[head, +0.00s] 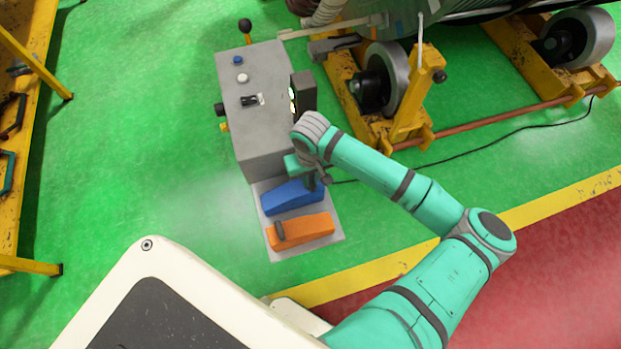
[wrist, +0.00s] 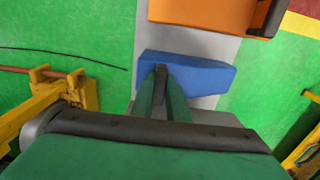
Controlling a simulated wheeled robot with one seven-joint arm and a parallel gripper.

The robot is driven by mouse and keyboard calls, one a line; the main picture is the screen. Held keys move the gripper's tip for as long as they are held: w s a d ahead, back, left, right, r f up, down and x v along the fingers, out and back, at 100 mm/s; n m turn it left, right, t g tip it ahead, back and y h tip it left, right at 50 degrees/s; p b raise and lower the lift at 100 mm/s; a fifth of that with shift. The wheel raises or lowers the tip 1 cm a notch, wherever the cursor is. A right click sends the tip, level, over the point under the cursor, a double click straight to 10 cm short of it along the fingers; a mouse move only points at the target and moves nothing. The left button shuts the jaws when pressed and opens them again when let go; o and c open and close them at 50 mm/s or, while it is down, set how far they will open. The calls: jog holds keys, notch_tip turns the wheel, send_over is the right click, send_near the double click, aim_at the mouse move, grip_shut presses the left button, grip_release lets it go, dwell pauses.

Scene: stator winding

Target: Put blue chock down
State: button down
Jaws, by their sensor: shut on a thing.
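The blue chock (head: 291,197) lies over the light grey plate (head: 323,237) at the foot of the grey control box, beside the orange chock. In the wrist view the blue chock (wrist: 205,77) is under my fingertips. My gripper (head: 318,182) reaches down to its right end in the head view. In the wrist view my gripper (wrist: 167,80) is shut on a dark part at the chock's top, probably its handle. The chock looks level and at or very near the plate; I cannot tell whether it touches.
The orange chock (head: 302,231) sits on the plate's near part and also shows in the wrist view (wrist: 215,12). The grey control box (head: 262,110) stands behind. A yellow roller stand (head: 385,105) and a dark cable (head: 470,155) lie to the right.

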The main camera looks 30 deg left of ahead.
jog(key=c, duration=1.7)
grip_release()
jog(key=shift+f, duration=0.1)
notch_tip(320, 180, up, 12)
jog(key=shift+r, duration=0.15)
